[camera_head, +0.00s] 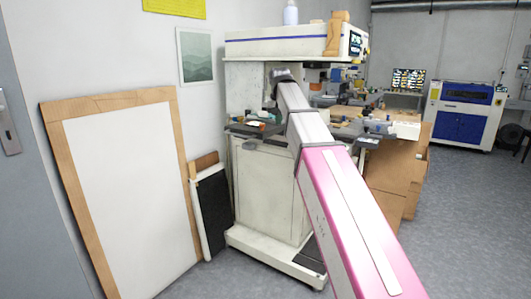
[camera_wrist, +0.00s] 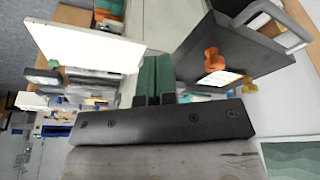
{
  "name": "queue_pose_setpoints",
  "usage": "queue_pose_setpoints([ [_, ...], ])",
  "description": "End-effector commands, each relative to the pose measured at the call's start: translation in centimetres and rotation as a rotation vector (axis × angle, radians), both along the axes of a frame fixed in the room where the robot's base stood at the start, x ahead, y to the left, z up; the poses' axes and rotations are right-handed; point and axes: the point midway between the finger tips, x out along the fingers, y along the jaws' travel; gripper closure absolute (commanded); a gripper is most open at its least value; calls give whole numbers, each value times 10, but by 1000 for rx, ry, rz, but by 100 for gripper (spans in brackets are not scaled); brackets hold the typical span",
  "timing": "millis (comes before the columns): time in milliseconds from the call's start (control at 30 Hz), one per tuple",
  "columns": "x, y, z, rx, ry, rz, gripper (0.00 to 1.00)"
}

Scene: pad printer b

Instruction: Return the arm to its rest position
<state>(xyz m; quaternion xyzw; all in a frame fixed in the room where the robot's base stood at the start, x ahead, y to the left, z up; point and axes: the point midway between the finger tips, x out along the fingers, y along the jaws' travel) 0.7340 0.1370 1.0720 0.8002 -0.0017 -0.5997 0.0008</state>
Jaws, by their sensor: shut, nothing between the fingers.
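My arm, white and pink, reaches from the lower right of the head view toward the white pad printer (camera_head: 268,190). Its far end is in front of the machine's opening, below the upper housing (camera_head: 285,45); the fingers cannot be made out there. In the wrist view my gripper (camera_wrist: 156,76) shows two green-padded fingers close together, shut and empty. A white panel (camera_wrist: 85,45) is to the left.
A wood-framed white board (camera_head: 130,190) and a smaller dark panel (camera_head: 211,210) lean at the wall. A cluttered bench with brown cardboard-coloured sides (camera_head: 395,180) stands right of the printer. A blue and white machine (camera_head: 465,115) is at the back. Grey floor (camera_head: 460,225) is clear at right.

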Motion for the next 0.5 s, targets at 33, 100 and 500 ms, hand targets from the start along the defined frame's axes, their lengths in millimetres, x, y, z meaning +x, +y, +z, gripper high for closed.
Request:
queue_pose_setpoints([
  [33,-2,-2,-10,-1,5,0,100],
  [100,-3,-5,-22,-2,11,0,100],
  [500,-25,-34,-139,-9,65,2,100],
])
